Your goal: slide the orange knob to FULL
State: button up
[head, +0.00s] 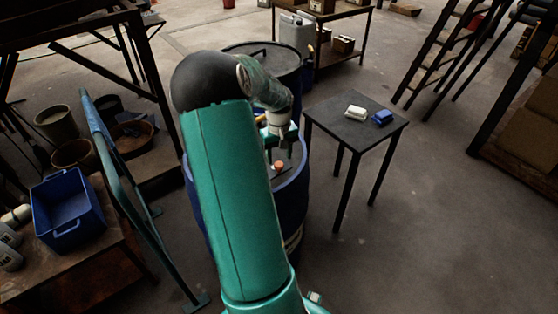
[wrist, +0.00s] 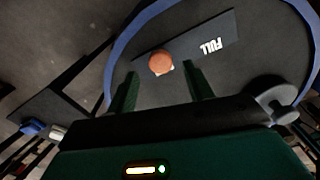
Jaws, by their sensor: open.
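The orange knob (wrist: 161,63) sits on a dark strip (wrist: 185,45) on the lid of a blue-rimmed vat (wrist: 125,38). White letters reading FULL (wrist: 205,47) stand upside down on the strip, to the right of the knob in the wrist view. In the head view the knob (head: 278,165) shows on the blue vat (head: 293,195), partly behind my arm. My gripper (wrist: 160,69) is open, with its dark green fingers on either side of the knob's near side. I cannot tell whether they touch it.
A small dark table (head: 350,125) stands right of the vat, holding a cream item (head: 356,112) and a blue item (head: 382,118). A grey round fitting (wrist: 275,98) is on the lid's right. A blue crate (head: 66,208) is at left. Floor at front right is clear.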

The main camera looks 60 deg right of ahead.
aim_at(279, 164)
jog(key=shift+f, duration=1.5)
grip_shut()
jog(key=w+a, duration=0.1)
jog(key=a, duration=0.1)
jog(key=w+a, duration=0.1)
jog(key=a, duration=0.1)
jog(key=w+a, duration=0.1)
jog(key=a, duration=0.1)
jog(key=shift+w+a, duration=0.25)
jog(key=shift+a, duration=0.15)
grip_release()
jog(key=shift+a, duration=0.1)
notch_tip(279, 164, up, 14)
jog(key=shift+f, duration=0.1)
